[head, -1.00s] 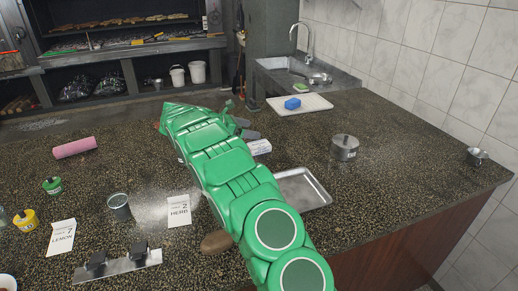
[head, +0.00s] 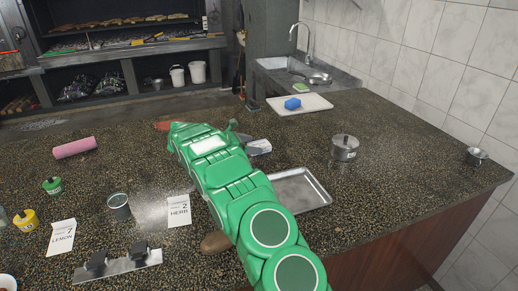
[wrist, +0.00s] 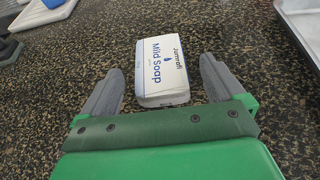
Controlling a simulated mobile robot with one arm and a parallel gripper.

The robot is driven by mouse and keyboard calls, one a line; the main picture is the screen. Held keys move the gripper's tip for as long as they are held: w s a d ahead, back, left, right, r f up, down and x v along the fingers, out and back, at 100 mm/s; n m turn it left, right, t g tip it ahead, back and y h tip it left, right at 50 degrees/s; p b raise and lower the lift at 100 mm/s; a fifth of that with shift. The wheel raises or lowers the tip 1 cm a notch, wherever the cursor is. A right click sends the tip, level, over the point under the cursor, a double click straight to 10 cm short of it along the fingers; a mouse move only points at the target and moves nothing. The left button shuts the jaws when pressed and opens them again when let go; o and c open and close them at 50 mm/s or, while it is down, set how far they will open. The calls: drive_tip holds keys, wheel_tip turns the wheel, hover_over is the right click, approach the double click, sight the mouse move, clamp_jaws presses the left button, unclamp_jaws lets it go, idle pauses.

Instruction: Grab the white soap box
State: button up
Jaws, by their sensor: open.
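The white soap box, labelled "Mild Soap", lies on the speckled counter in the wrist view (wrist: 162,72). In the head view the soap box (head: 261,147) shows just right of my gripper, partly hidden by it. My gripper (wrist: 162,75) is open, with its two grey fingers on either side of the box's near end. Gaps show between each finger and the box. In the head view my green arm hides most of the gripper.
A pink roll (head: 75,148), a dark cup (head: 119,207) and a HERB card (head: 179,211) are on the left.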

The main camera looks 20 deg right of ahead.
sight(256, 145)
drive_tip(key=shift+x, duration=1.8)
drive_tip(key=c, duration=1.1)
